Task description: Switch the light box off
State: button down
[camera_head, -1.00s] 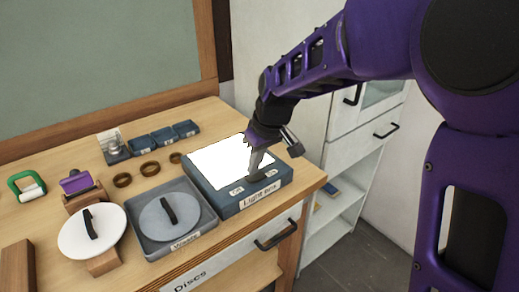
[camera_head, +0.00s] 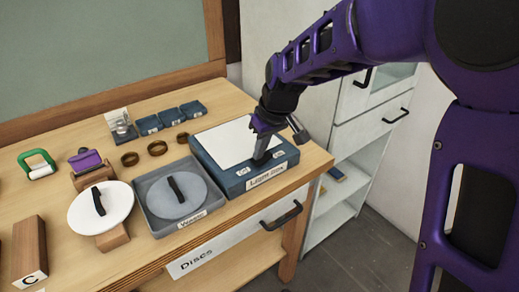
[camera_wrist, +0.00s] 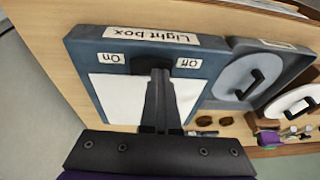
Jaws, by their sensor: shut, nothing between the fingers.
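The light box (camera_head: 228,183) is a blue box with a flat white panel (camera_head: 222,143) on top, at the right end of the wooden table. Its panel looks matt and slightly grey, not glowing. In the wrist view the light box (camera_wrist: 85,55) carries an "On" label (camera_wrist: 111,58) and an "Off" label (camera_wrist: 189,63), with a dark switch (camera_wrist: 152,62) between them. My gripper (camera_head: 261,158) is shut and empty, pointing down at the switch. In the wrist view its fingertips (camera_wrist: 155,72) cover part of the switch, so its tilt and any contact are unclear.
A blue-grey tray (camera_head: 152,216) holding a grey disc (camera_head: 178,195) stands left of the light box. A white disc (camera_head: 88,212), brown rings (camera_head: 157,148) and small blue bins (camera_head: 171,117) are farther left and behind. A white cabinet (camera_head: 350,130) stands at the right.

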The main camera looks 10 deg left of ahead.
aim_at(266, 157)
jog(key=shift+w+d+f, duration=0.1)
jog(key=shift+w+d, duration=0.4)
jog(key=shift+d, duration=0.05)
jog(key=r+p, duration=0.3)
jog(key=r, duration=0.1)
jog(key=shift+w+r+p, duration=0.2)
jog(key=shift+p, duration=0.1)
jog(key=v, duration=0.9)
jog(key=shift+s+r+p, duration=0.3)
jog(key=shift+s+r, duration=0.05)
jog(key=shift+r, duration=0.05)
jog(key=b, duration=0.3)
jog(key=shift+a+f+b, duration=0.1)
jog(key=shift+f+b, duration=0.15)
jog(key=shift+b, duration=0.1)
jog(key=shift+r+b, duration=0.15)
jog(key=shift+b, duration=0.3)
